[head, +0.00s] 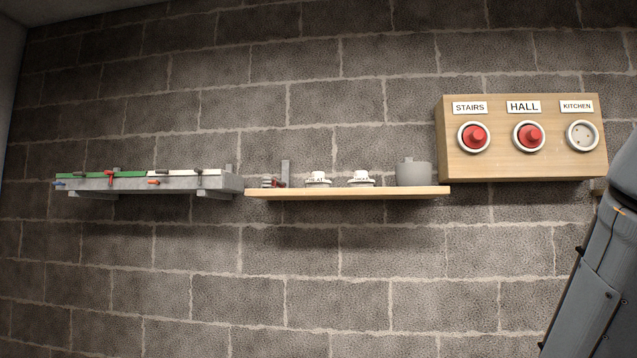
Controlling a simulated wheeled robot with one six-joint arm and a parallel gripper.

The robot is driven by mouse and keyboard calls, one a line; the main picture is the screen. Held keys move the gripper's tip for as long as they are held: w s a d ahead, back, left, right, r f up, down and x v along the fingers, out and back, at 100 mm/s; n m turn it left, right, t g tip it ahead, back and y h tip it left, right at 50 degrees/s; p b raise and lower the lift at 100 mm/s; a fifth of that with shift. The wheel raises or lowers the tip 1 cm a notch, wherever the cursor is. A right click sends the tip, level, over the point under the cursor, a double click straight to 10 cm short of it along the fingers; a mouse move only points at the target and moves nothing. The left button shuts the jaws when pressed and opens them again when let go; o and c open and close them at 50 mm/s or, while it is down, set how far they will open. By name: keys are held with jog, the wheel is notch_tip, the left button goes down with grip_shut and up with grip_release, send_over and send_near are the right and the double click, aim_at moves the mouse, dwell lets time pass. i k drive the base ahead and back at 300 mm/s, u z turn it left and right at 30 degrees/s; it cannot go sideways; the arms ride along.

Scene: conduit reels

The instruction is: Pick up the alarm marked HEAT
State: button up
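Two small white alarms stand side by side on a wooden shelf (350,192) on the block wall. The left one appears to be the alarm marked HEAT (318,180), though its lettering is small and partly blurred. The other white alarm (361,179) stands just right of it, with a label too small to read surely. Both look upright and clear of each other. My gripper is not in view; only part of my arm shows at the right edge.
A grey lidded pot (413,173) stands at the shelf's right end, and a clamp-like metal tool (284,175) at its left. A grey ledge (215,184) with several coloured tools is farther left. A wooden panel (520,165) labelled STAIRS, HALL and KITCHEN hangs upper right.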

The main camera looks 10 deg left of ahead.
aim_at(317, 180)
jog(key=u, duration=2.25)
jog(key=i, duration=1.2)
jog(key=z, duration=1.8)
